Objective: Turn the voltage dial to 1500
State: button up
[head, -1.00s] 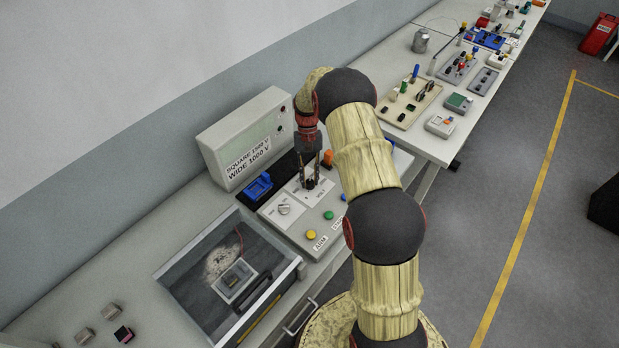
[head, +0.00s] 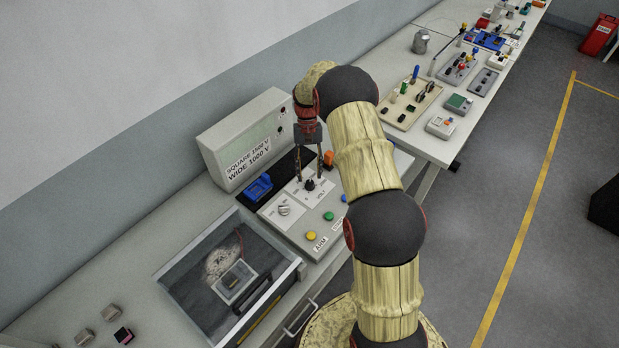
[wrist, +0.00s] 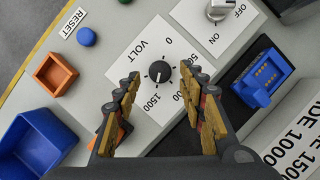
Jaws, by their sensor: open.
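The black voltage dial (wrist: 159,71) sits on a white plate (wrist: 128,62) marked VOLT, with 0, 500, 1500 and a partly hidden label around it. Its white pointer mark appears to face the 1500 label. In the head view the dial (head: 310,184) stands on the grey control panel (head: 291,236). My gripper (head: 308,164) is open above the dial, one finger to each side. In the wrist view the fingers of my gripper (wrist: 160,73) flank the dial with gaps and hold nothing.
A grey switch knob (head: 284,210) and yellow (head: 311,235) and green (head: 328,215) buttons share the panel. A blue connector (head: 258,187) lies behind it. A display box (head: 246,140) reads SQUARE 1500 V, WIDE 1000 V. A glass-topped tray (head: 204,287) stands left.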

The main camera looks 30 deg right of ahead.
jog(key=v, duration=0.9)
jog(key=s+f, duration=0.3)
jog(key=s+a+r+n+t+b, duration=0.1)
jog(key=s+a+r+t+b, duration=0.1)
jog(key=s+a+r, duration=0.4)
jog(key=s+a+r+n+t+h+b, duration=0.1)
jog(key=s+a+r, duration=0.5)
jog(key=s, duration=0.8)
jog(key=s+a+r+n+t+h+b, duration=0.1)
jog(key=s+a+r+n+t+b, duration=0.2)
jog(key=s+a+r+t, duration=0.3)
jog(key=s+r+b, duration=0.1)
jog(key=s+r, duration=0.1)
jog(key=s, duration=0.2)
jog(key=shift+a+t, duration=0.4)
